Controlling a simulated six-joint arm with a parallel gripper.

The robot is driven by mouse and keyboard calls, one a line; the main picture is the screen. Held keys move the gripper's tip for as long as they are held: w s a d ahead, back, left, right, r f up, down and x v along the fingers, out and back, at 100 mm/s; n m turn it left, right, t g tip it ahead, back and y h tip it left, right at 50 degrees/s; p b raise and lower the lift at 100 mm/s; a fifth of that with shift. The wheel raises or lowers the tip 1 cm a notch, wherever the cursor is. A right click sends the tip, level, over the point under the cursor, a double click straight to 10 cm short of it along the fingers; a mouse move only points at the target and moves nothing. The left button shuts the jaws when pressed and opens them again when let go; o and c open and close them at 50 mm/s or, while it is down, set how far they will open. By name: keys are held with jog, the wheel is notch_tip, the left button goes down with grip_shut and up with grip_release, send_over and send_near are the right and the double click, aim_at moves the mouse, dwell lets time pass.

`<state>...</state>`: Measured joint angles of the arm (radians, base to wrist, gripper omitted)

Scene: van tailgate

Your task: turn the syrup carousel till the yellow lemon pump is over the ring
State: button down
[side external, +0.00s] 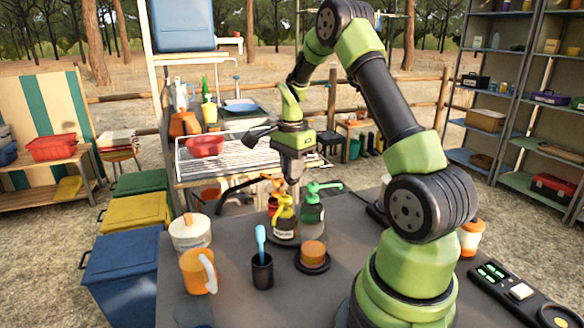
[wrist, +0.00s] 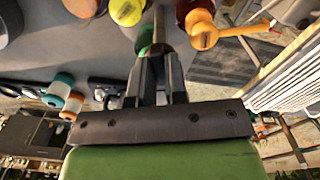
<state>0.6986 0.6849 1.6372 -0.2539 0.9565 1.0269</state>
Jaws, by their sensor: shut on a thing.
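The syrup carousel stands on the dark table, its base mostly hidden by bottles. Its yellow lemon pump (side external: 285,212) is at the front left, with a green pump (side external: 312,212) to the right and an orange-red pump (side external: 272,190) behind. An orange cup (side external: 313,250) stands on a dark round ring (side external: 313,266) in front of them. In the wrist view, the yellow pump (wrist: 125,10) is at the top, between the orange cup (wrist: 80,6) and an orange pump (wrist: 201,30). My gripper (side external: 292,182) is shut on a grey upright post (wrist: 159,22) among the pumps.
A control panel (side external: 510,288) lies at the right. A wire rack (side external: 220,160) is behind the carousel.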

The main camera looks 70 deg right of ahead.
jog(key=n, duration=0.3)
jog(key=shift+n, duration=2.2)
jog(key=c, duration=1.1)
grip_release()
jog(key=shift+c, duration=0.2)
jog(key=shift+r, duration=0.1)
notch_tip(320, 180, up, 10)
